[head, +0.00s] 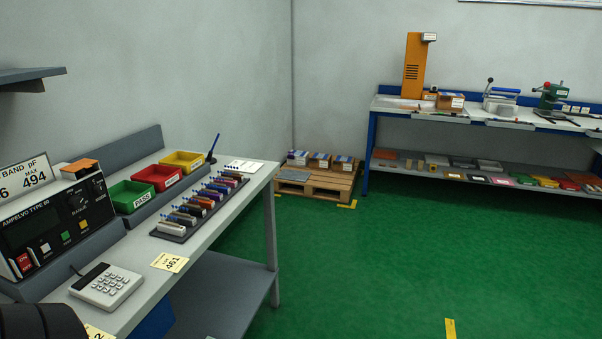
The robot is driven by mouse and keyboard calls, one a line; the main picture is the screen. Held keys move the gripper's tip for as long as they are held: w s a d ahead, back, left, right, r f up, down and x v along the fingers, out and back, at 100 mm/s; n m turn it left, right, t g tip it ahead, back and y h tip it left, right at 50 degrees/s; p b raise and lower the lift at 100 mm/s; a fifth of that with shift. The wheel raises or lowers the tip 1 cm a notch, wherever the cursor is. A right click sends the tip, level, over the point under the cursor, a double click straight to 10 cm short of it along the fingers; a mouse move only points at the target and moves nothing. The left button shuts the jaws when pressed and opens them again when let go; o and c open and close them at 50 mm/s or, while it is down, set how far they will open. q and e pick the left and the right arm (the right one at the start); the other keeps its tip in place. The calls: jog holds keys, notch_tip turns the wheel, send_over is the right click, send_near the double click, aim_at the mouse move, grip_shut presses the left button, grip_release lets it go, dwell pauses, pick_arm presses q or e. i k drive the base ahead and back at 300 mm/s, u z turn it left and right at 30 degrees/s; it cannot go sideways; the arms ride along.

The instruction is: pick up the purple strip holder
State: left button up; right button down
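A dark rack (165,236) on the left bench holds a row of several small strip holders in different colours, with blue pieces at their ends. A purple strip holder (211,194) appears to be in the middle to far part of the row, between other holders. The holders are small and close together, so their exact colours are hard to tell apart. Neither of my grippers shows. A dark rounded part, likely of my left arm, is at the bottom left corner, and nothing touches the rack.
The left bench (208,238) also carries a meter (60,222), a keypad (107,284), a green bin (130,196), a red bin (158,177) and a yellow bin (183,161). A pallet (318,184) and a workbench (400,105) stand behind. The green floor (380,270) is open.

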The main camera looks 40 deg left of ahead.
aim_at(214, 194)
jog(key=u, duration=0.6)
jog(key=i, duration=1.75)
jog(key=u, duration=1.2)
